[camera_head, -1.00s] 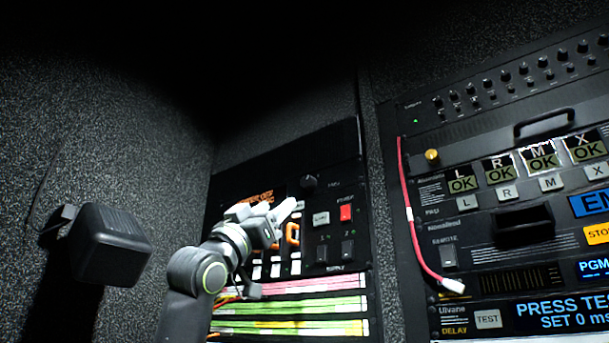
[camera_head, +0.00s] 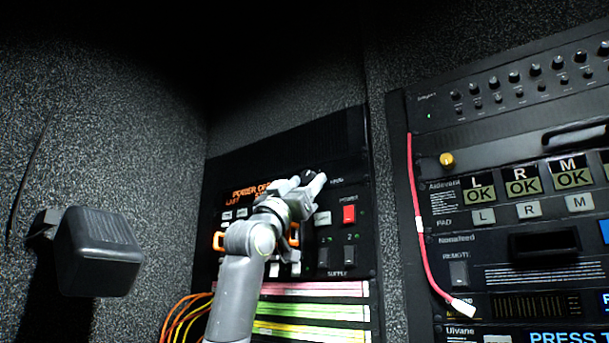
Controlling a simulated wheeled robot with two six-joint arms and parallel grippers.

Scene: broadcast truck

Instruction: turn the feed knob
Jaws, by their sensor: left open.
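The feed knob (camera_head: 308,176) is a small black round knob high on the dark panel (camera_head: 345,137), beside small lettering. My left gripper (camera_head: 309,184) is at the knob, with its pale fingers on either side of it or just in front. The fingers partly hide the knob, and I cannot tell whether they touch it. The gripper is open. My left arm rises from the bottom of the view across the panel. My right gripper is not in view.
Right of the gripper are a red power switch (camera_head: 349,214) and dark supply switches (camera_head: 350,256). Colored label strips (camera_head: 320,311) and orange cables (camera_head: 183,318) lie below. A black speaker-like box (camera_head: 98,252) juts from the left wall. A red cable (camera_head: 420,225) hangs on the right rack.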

